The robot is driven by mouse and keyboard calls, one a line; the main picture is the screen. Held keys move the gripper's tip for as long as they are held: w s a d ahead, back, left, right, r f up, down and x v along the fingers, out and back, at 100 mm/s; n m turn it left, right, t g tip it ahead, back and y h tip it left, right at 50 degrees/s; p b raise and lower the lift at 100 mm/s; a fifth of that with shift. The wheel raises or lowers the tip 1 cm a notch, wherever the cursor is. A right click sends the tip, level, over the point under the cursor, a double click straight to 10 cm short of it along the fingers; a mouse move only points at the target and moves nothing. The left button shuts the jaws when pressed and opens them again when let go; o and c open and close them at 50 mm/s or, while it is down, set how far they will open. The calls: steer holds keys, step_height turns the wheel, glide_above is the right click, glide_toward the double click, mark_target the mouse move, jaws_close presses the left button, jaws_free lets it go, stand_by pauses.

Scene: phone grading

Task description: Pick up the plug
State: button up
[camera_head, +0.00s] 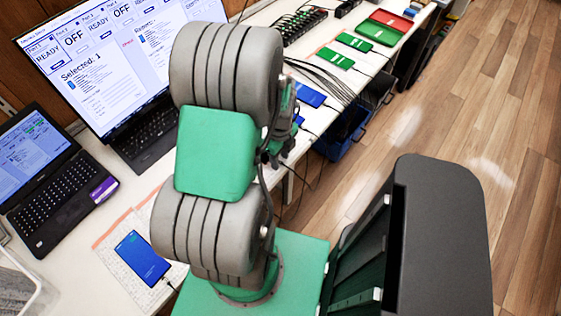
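A blue-screened phone (143,258) lies on a white sheet at the lower left, with a small cable end (168,284) at its lower right corner. Another blue phone (309,95) lies beyond my arm, partly hidden by it, with a cable at its right end. I cannot tell which cable end is the plug, and no loose plug shows clearly. My arm fills the middle of the view. My gripper's fingers are hidden behind the arm, so their opening and anything between them do not show.
A laptop (52,185) and a large screen (110,55) stand at the left. Green-screened phones (335,58) and (354,42), a bundle of dark cables (322,80), a red tray (391,20) and a green tray (379,33) lie farther along the table. Wooden floor (500,110) is open at the right.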

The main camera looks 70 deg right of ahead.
steer(key=shift+f, duration=0.1)
jaws_close()
stand_by(0.6)
